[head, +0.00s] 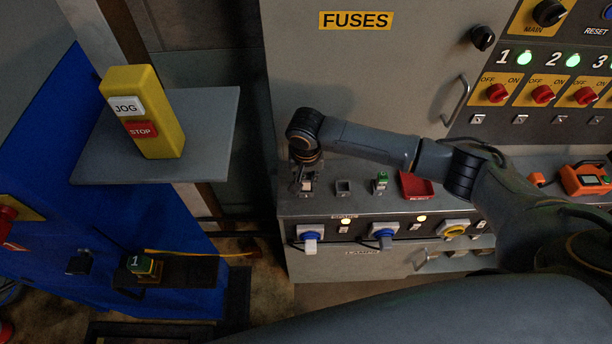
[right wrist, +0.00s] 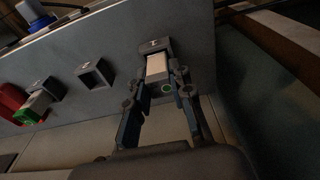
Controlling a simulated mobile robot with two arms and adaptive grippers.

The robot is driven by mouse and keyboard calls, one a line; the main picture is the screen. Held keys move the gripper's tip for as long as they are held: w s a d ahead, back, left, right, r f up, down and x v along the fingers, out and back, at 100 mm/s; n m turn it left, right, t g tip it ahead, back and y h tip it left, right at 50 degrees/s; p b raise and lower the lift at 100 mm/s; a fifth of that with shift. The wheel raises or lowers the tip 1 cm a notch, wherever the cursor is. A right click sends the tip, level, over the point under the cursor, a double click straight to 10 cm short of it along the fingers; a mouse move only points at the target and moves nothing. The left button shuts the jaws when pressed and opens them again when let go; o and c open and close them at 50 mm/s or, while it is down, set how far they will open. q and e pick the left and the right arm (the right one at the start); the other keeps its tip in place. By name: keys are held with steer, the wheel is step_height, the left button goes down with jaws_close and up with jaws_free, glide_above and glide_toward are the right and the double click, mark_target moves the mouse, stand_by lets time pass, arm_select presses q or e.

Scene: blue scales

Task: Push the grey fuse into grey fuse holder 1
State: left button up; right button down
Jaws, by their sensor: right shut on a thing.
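My right gripper (right wrist: 160,85) is shut on the fuse, one finger on each side. In the head view my right gripper (head: 304,184) points down at the left end of the grey bench top, and the fuse (head: 307,187) shows only in part between its fingers. My left gripper is not in view.
An empty square holder (head: 343,187) stands beside it, then a holder with a green-marked fuse (head: 381,181) and a red reject tray (head: 416,186). The FUSES cabinet (head: 355,75) rises behind. A yellow JOG/STOP box (head: 148,140) stands on a shelf at left.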

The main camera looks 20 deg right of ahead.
steer(key=shift+f, duration=0.25)
steer(key=c, duration=1.1)
jaws_free()
step_height(320, 180, up, 12)
steer(key=s, duration=0.1)
steer(key=shift+s+a, duration=0.2)
steer(key=shift+f, duration=0.15)
